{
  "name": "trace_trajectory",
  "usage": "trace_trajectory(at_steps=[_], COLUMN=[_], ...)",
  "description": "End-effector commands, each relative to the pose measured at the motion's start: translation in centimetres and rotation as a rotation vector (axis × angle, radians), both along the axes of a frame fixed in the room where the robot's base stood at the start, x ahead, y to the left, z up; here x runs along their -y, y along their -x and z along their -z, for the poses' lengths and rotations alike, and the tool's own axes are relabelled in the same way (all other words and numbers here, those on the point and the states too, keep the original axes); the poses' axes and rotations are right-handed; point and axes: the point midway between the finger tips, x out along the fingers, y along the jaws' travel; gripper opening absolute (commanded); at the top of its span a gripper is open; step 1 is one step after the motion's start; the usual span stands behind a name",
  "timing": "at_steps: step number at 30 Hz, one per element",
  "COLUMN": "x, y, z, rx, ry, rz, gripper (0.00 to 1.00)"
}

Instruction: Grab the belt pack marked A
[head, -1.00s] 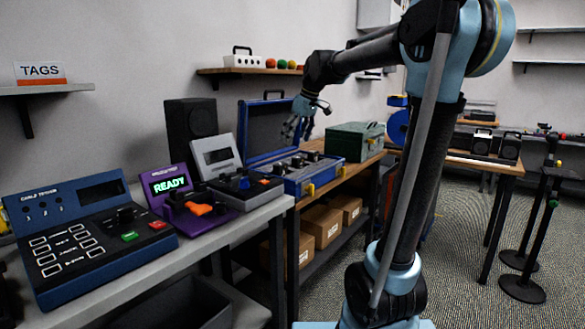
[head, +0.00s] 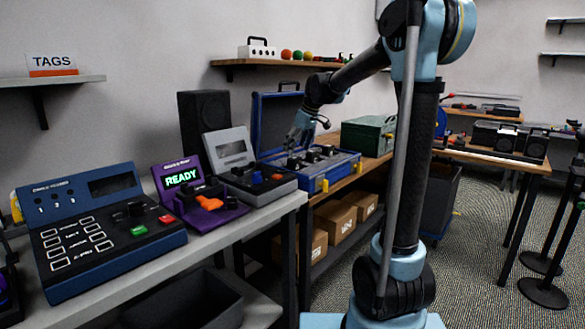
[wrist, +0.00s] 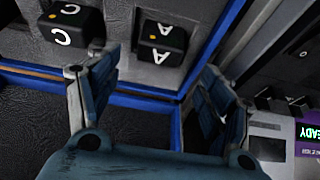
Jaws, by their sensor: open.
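The belt pack marked A (wrist: 162,38) is a small black block with a white letter and an orange dot. It sits in the grey lining of the open blue case (head: 343,178). A similar pack marked C (wrist: 70,24) sits to its left in the wrist view. My gripper (wrist: 158,68) is open and empty. In the wrist view, pack A shows beyond the gap between the fingers, apart from both. In the head view my gripper (head: 300,140) hangs over the left part of the case; the letters cannot be read there.
The case's raised lid (head: 277,122) stands behind the packs. A grey device (head: 228,146), a purple READY unit (head: 182,178) and a blue cable tester (head: 95,225) stand to the left. A green box (head: 368,135) stands to the right.

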Motion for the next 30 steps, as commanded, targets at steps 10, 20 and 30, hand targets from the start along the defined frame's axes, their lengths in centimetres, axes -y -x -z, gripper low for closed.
trace_trajectory(at_steps=[10,20,30], x=[-0.5,-1.3,-1.3], y=[-0.6,-1.4,-1.5], z=[2.5,6.0,6.1], rx=[0.0,0.0,0.0], ry=[0.0,0.0,0.0], rz=[0.0,0.0,0.0], gripper=[0.73,0.73,0.57])
